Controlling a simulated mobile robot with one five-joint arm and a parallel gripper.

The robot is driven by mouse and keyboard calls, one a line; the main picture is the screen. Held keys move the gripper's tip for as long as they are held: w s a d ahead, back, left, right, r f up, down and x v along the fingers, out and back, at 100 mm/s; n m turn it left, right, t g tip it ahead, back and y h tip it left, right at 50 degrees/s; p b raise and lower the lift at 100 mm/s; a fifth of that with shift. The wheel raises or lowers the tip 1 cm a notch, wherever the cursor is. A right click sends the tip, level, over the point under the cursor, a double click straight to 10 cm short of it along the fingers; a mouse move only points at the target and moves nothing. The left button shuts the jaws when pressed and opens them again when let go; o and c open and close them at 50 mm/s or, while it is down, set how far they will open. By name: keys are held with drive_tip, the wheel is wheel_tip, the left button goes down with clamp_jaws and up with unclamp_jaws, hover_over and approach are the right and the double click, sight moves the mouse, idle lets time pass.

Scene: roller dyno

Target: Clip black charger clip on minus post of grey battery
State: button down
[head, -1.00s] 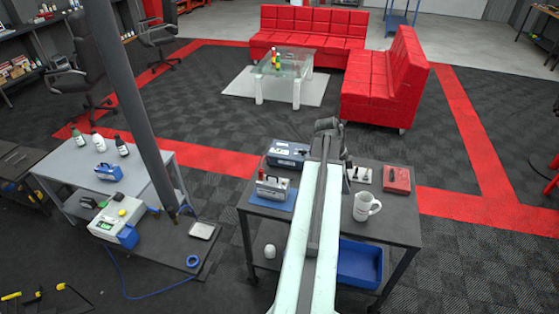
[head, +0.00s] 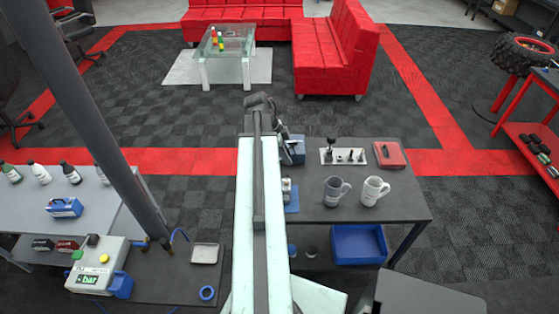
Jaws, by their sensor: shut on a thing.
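The grey battery (head: 287,190) stands on a blue mat (head: 291,206) at the left of the dark work table. My arm covers most of it, and its minus post cannot be made out. My gripper (head: 284,131) is at the far end of my arm, beyond the battery in the picture and mostly hidden by my wrist. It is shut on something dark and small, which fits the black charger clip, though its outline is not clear. A blue box (head: 294,151), perhaps the charger, shows partly beside the gripper.
A blue bin (head: 358,245) sits below. A dark post (head: 95,125) rises at left.

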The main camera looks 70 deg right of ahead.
drive_tip(key=shift+s+a, duration=0.15)
drive_tip(key=b, duration=0.5)
hover_over(286, 183)
wheel_tip(286, 183, down, 4)
wheel_tip(286, 183, down, 6)
drive_tip(key=b, duration=0.5)
drive_tip(key=shift+f+b, duration=0.4)
drive_tip(key=shift+f, duration=0.2)
drive_tip(key=shift+f+b, duration=0.1)
drive_tip(key=shift+b, duration=0.25)
idle(0.3)
